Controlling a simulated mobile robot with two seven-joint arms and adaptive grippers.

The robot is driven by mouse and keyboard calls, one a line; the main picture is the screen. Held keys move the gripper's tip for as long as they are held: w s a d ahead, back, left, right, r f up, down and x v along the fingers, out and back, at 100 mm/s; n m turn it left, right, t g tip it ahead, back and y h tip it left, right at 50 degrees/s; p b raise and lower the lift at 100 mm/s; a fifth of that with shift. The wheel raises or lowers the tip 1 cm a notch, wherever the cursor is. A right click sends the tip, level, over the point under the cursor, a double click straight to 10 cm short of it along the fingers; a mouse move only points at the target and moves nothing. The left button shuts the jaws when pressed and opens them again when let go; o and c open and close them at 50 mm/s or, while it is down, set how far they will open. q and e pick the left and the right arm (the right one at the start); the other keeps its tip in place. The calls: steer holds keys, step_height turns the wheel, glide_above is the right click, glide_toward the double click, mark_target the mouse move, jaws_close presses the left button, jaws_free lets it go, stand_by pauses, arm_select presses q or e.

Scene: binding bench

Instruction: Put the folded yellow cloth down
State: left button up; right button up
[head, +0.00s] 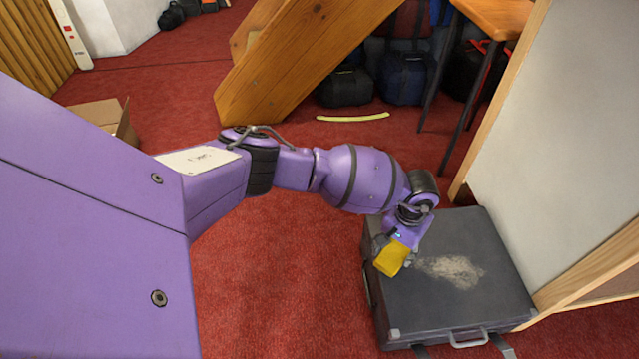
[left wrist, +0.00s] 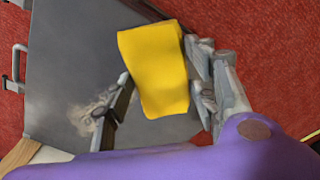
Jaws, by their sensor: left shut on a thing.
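The folded yellow cloth (head: 392,259) is held by my left gripper (head: 396,248) over the left part of a dark grey case lying flat on the floor. In the left wrist view, the yellow cloth (left wrist: 155,70) sits between the two fingers of my left gripper (left wrist: 160,92), which is shut on it. I cannot tell whether the cloth touches the case lid. My right gripper is in neither view.
The dark case (head: 490,255) has a pale dusty patch on its lid and a handle at its front. A pale panel (head: 570,130) stands close to its right. A cardboard box (head: 100,118) is at the left. Red carpet (head: 270,280) lies open left of the case.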

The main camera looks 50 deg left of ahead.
mark_target(397, 250)
arm_select(q)
steer(key=shift+w+d+f+b, duration=0.1)
steer(key=shift+w+f+b, duration=0.25)
steer(key=shift+w, duration=0.25)
steer(key=shift+s+f+b, duration=0.1)
steer(key=shift+f+b, duration=0.35)
steer(key=shift+f, duration=1.05)
steer(key=shift+f, duration=0.2)
steer(key=o, duration=1)
steer(key=shift+r, duration=0.1)
steer(key=shift+r, duration=0.1)
